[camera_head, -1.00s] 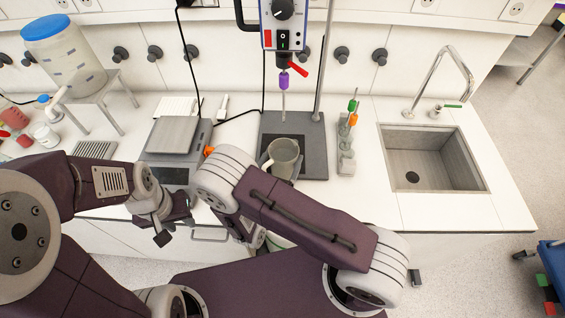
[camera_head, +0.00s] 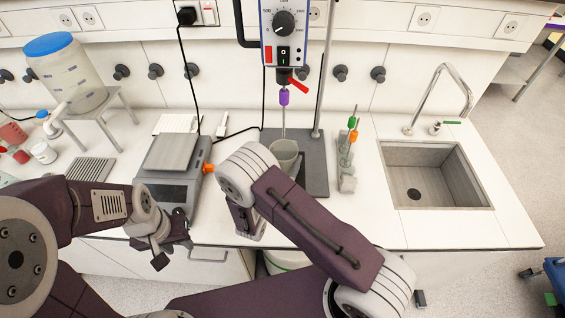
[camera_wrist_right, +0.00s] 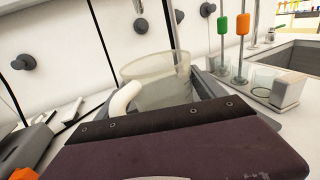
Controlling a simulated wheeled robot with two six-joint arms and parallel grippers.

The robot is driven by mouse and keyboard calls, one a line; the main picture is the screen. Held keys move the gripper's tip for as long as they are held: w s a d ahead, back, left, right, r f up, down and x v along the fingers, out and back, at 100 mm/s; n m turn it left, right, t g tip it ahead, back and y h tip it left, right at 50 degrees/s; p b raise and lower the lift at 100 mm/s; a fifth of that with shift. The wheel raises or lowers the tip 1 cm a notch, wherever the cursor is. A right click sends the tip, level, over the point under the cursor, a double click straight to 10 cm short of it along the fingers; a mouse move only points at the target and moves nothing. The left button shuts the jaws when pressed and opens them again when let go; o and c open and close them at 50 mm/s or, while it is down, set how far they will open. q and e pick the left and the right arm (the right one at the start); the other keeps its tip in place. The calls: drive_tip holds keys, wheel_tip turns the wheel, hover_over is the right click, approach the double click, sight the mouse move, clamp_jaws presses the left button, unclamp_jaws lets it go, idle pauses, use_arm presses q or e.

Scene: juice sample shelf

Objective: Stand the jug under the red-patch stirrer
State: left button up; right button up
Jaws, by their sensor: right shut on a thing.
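The overhead stirrer (camera_head: 283,30) has a red patch on the left of its front. Its thin shaft hangs from a purple chuck (camera_head: 284,97). The translucent grey jug (camera_head: 285,154) is upright at the stirrer's dark base plate (camera_head: 314,160), under the shaft, whose lower end appears to reach the jug's mouth. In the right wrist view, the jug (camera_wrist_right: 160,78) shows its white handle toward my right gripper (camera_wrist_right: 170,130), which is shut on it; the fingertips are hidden. My left gripper (camera_head: 173,253) is open and empty in front of the counter.
A balance (camera_head: 170,170) stands left of the plate. A rack with green and orange stirring rods (camera_head: 348,170) is close on the right, with the sink (camera_head: 435,175) beyond. The stirrer's upright rod (camera_head: 318,100) rises behind the plate. A blue-lidded tank (camera_head: 65,75) stands far left.

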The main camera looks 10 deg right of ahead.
drive_tip(key=shift+f, duration=0.2)
idle(0.5)
drive_tip(key=o, duration=2)
drive_tip(key=shift+s+b, duration=0.15)
drive_tip(key=shift+b, duration=0.2)
drive_tip(key=b+v, duration=0.2)
drive_tip(key=v, duration=0.6)
drive_tip(key=shift+s+a, duration=0.2)
drive_tip(key=shift+s, duration=0.15)
